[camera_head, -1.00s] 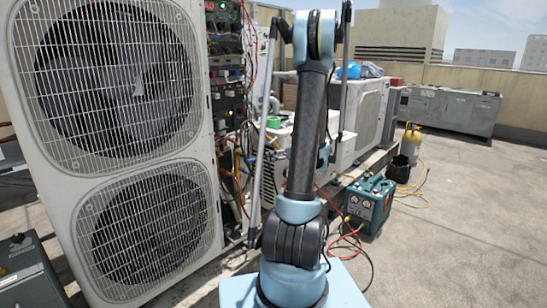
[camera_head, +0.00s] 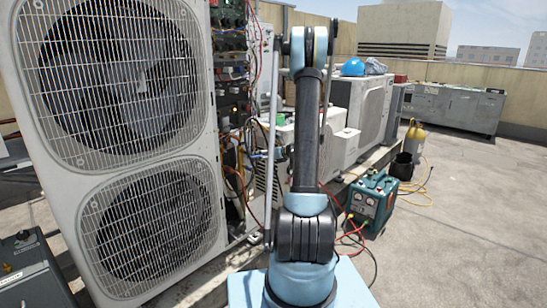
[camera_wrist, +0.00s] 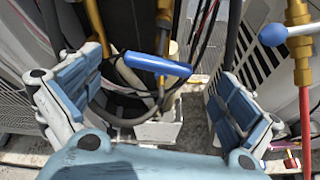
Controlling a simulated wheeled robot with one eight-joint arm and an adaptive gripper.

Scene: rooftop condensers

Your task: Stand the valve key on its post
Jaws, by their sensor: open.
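My gripper (camera_wrist: 158,108) is open, one pad on each side of the picture, with nothing clamped between the pads. The handle appears beyond the gap between the pads, apart from both. A small white box (camera_wrist: 160,131) shows below the handle. I cannot make out the post.
At the right of the wrist view a blue-knobbed lever (camera_wrist: 273,34) crosses a brass fitting, with a red hose below. Dark hoses and cables crowd the left. In the head view stand a large condenser (camera_head: 125,150) and a teal machine (camera_head: 372,199). The right-hand roof floor is open.

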